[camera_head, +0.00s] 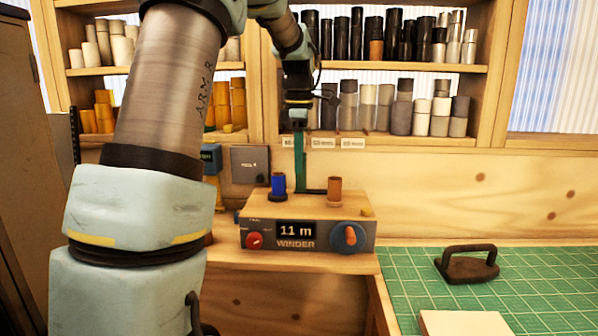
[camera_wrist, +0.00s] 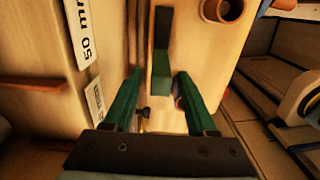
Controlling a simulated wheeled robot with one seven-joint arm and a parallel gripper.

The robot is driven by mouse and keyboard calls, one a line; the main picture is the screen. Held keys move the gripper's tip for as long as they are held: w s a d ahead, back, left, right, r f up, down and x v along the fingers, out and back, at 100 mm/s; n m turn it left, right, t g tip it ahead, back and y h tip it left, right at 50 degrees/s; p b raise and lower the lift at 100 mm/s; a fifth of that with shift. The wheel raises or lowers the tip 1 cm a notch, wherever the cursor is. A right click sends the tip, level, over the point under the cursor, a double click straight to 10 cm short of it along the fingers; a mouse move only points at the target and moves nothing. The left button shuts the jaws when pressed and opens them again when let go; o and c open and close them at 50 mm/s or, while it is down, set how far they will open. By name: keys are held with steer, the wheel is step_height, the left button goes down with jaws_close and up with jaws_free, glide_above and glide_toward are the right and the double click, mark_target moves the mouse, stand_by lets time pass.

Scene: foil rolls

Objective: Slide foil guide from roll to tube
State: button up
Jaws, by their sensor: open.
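The winder (camera_head: 306,222) is a box with a wooden top, and its display reads 11 m. A blue roll (camera_head: 278,185) stands upright on its left, and a brown tube (camera_head: 334,187) stands on its right. The tube's open end shows in the wrist view (camera_wrist: 222,9). My gripper (camera_head: 300,188) points down over the top, just right of the blue roll. Its green fingers are apart in the wrist view (camera_wrist: 159,76). A green block with a dark bar, apparently the foil guide (camera_wrist: 161,62), lies between and beyond the fingertips. I cannot tell whether they touch it.
Shelves of rolls (camera_head: 378,107) stand behind the winder. A green cutting mat (camera_head: 540,290) with a dark handled weight (camera_head: 467,265) and a pale block (camera_head: 464,323) is at right. A grey wall box (camera_head: 250,164) is close behind the winder's left.

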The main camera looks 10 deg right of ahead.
step_height(320, 180, up, 8)
steer(key=shift+b, duration=0.5)
